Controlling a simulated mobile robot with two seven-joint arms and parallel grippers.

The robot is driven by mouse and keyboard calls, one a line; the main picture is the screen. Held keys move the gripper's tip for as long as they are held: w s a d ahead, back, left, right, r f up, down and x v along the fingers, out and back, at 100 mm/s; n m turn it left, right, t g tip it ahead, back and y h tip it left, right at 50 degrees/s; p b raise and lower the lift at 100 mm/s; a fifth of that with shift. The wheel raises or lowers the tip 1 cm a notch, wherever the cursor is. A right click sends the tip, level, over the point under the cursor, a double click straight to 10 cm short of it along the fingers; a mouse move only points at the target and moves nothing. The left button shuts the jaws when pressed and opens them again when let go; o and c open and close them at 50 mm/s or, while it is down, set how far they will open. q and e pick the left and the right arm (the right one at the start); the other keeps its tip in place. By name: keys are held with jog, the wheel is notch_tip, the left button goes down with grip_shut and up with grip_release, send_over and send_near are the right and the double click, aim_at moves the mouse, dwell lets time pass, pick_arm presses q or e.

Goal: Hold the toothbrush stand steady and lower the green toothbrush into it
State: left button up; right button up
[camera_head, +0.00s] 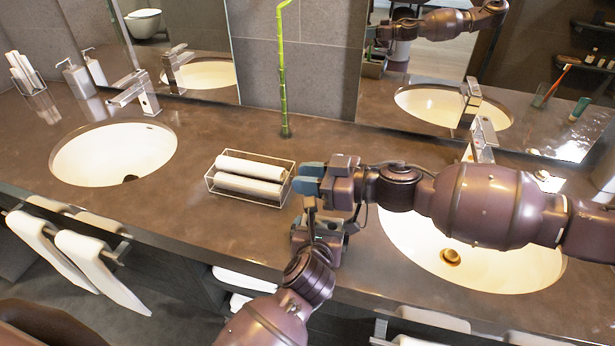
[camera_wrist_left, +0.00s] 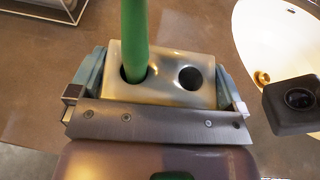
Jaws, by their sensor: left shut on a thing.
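The toothbrush stand (camera_wrist_left: 178,93) is a pale metallic block with two round holes in the left wrist view. My left gripper (camera_wrist_left: 160,80) is shut on it, one finger at each side. The green toothbrush (camera_wrist_left: 134,40) rises from the left hole, with its lower end at or inside the hole; how deep is hidden. The right hole is empty. In the head view my left gripper (camera_head: 320,230) is low at the counter's front, and the stand is mostly hidden there. My right gripper (camera_head: 308,180) is just above it; its grip on the toothbrush cannot be made out.
A wire basket with rolled white towels (camera_head: 249,177) stands just left of my grippers. A bamboo stalk (camera_head: 282,80) stands behind. One sink (camera_head: 115,152) lies at left, another (camera_head: 470,262) under my right arm. The counter between basket and left sink is clear.

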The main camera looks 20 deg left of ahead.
pick_arm(q)
jog(key=shift+w+a, duration=0.1)
pick_arm(e)
jog(key=shift+s, duration=0.4)
jog(key=d+r, duration=0.1)
jog(key=d, duration=1)
jog(key=shift+w+d+r, duration=0.3)
jog(key=shift+d+r, duration=0.1)
pick_arm(q)
jog(key=o, duration=0.6)
